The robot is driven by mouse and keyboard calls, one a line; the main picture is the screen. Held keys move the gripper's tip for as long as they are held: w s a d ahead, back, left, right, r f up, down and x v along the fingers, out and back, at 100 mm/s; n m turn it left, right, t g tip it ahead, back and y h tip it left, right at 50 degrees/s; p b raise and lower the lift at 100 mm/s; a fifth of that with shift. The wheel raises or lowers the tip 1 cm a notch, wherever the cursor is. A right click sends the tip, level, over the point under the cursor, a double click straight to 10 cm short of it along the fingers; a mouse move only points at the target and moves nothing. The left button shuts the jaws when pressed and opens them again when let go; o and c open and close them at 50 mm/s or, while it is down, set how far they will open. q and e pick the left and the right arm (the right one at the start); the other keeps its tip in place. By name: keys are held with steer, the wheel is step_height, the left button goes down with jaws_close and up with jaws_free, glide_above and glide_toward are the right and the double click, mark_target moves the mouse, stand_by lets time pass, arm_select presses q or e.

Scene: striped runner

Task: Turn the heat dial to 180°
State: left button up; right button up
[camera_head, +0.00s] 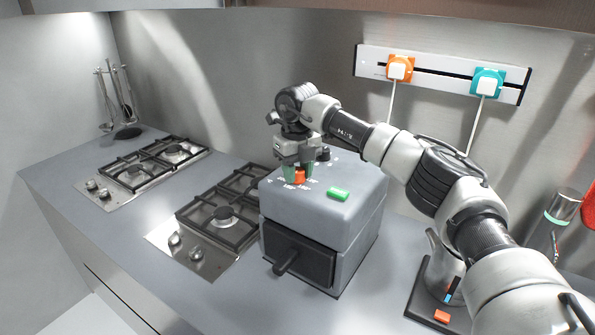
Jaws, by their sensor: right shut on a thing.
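A grey box-shaped appliance (352,205) with a dark front drawer and handle stands on the counter. On its top is an orange-red dial (299,176) with small white markings around it. My right gripper (297,172) points down from above and is shut on the dial, with greenish fingertips on either side of it. The dial's exact setting is too small to read. A green button (338,194) and a dark knob (323,154) are also on the appliance's top. My left gripper is not in view.
Two gas hobs (225,213) (153,166) lie left of the appliance. Utensils (122,105) hang at the far left. A wall rail (440,73) carries an orange plug (400,68) and a teal plug (487,81). A dark base (421,297) and a cylindrical container (560,209) are at right.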

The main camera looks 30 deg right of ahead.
mark_target(298, 169)
steer(key=shift+r+m, duration=0.15)
steer(key=shift+m, duration=1.85)
steer(key=o, duration=0.9)
step_height(298, 169, up, 11)
steer(key=b, duration=0.2)
steer(key=shift+b, duration=0.35)
steer(key=shift+f, duration=0.2)
